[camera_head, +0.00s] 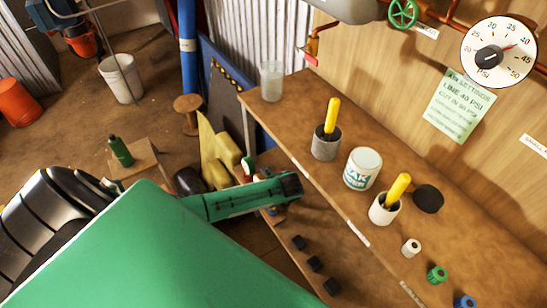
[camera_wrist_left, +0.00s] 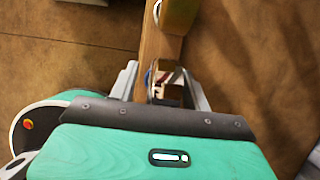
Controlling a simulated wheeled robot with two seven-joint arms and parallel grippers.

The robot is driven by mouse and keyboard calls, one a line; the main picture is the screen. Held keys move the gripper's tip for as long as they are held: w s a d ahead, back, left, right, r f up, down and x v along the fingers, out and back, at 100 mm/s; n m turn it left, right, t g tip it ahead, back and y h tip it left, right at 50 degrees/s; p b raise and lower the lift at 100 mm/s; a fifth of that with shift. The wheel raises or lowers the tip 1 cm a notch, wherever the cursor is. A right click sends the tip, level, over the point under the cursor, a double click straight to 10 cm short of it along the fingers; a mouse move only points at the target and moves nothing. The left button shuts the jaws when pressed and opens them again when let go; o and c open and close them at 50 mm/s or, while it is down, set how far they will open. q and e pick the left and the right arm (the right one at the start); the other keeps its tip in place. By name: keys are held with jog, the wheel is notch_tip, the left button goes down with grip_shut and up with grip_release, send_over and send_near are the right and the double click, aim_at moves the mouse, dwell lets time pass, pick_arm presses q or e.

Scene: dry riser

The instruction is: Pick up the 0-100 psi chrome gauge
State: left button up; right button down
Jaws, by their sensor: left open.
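I cannot surely identify the 0-100 psi chrome gauge in either view. A small round object with a pale face and a dark green rim (camera_head: 247,165) shows just above my green arm link in the head view; its markings are too small to read. In the left wrist view my left gripper (camera_wrist_left: 160,82) is open, its two grey fingers on either side of a narrow wooden strip (camera_wrist_left: 157,48). A small shiny object with red and white parts (camera_wrist_left: 162,92) shows between the fingers, partly hidden by the gripper body. My right gripper is not in view.
A wooden shelf (camera_head: 460,255) holds a grey pot (camera_head: 326,146), a white tin (camera_head: 362,168), a white pot (camera_head: 384,209) and a black disc (camera_head: 428,198). A large dial (camera_head: 498,52), numbered to 50, hangs on the wall. Yellow objects (camera_head: 222,160) stand beside my arm.

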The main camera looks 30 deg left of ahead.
pick_arm(q)
jog(key=shift+f, duration=0.25)
grip_shut()
jog(key=shift+r, duration=0.1)
